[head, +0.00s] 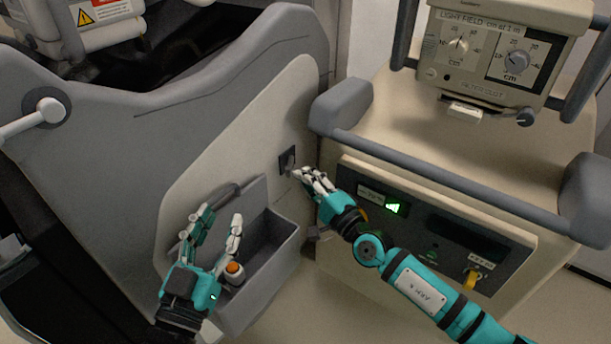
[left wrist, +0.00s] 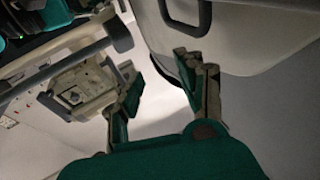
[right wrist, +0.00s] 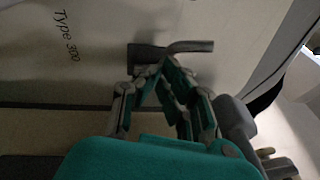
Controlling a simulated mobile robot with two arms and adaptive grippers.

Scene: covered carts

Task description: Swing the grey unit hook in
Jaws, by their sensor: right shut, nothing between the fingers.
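The grey unit (head: 200,120) is the large grey cart on the left in the head view. Its hook (head: 290,160) is a small grey lever on a dark plate in the pale side panel. In the right wrist view the hook (right wrist: 190,47) sticks out sideways from its plate. My right gripper (head: 298,174) is shut and empty, with its fingertips just below the hook. In the right wrist view its fingertips (right wrist: 160,66) come close to the plate; I cannot tell whether they touch. My left gripper (head: 221,218) is open and empty in front of the unit's open bin.
The open grey bin (head: 285,250) on the unit's side holds an orange-topped bottle (head: 234,270). A beige cart (head: 390,135) with a grey rail (head: 430,165) and a lit panel stands close on the right. The gap between the carts is narrow.

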